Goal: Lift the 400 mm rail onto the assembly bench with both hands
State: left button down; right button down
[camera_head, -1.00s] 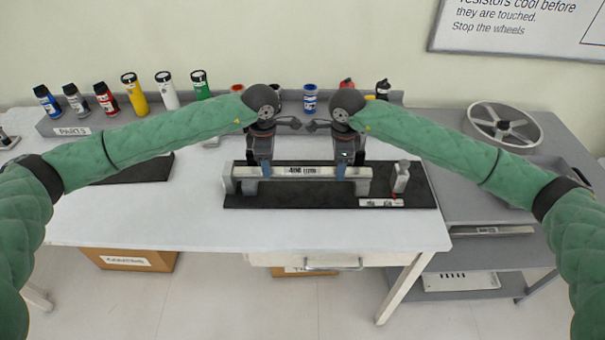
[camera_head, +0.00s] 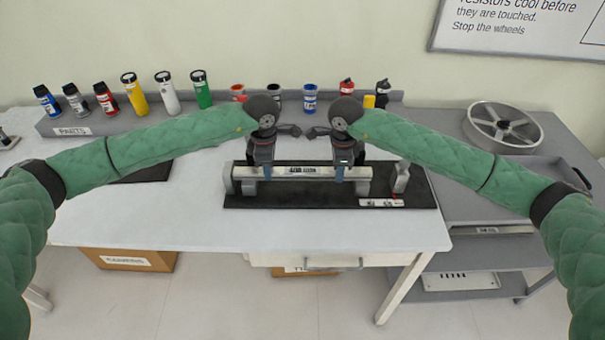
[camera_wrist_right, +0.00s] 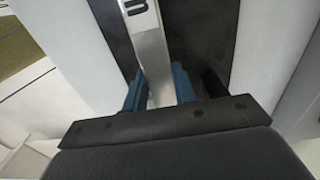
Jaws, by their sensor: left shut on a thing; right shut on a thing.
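The rail (camera_head: 300,172) is a pale metal bar with a white label in its middle, lying level across a black fixture mat (camera_head: 290,201) on the white bench (camera_head: 150,215). Its ends are at or just above the upright supports; I cannot tell whether it touches them. My left gripper (camera_head: 263,172) is shut on the rail left of the label. My right gripper (camera_head: 341,172) is shut on it right of the label. In the right wrist view the rail (camera_wrist_right: 150,50) runs between the blue fingers of my right gripper (camera_wrist_right: 160,88).
A small upright clamp post (camera_head: 401,178) stands at the mat's right end. Several bottles line a grey parts rack (camera_head: 70,130) at the back. A grey cart (camera_head: 470,190) with a spool (camera_head: 503,125) stands right. The bench's front left is clear.

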pick_arm(q)
jog(key=shift+r, duration=0.15)
pick_arm(e)
jog(key=shift+r, duration=0.15)
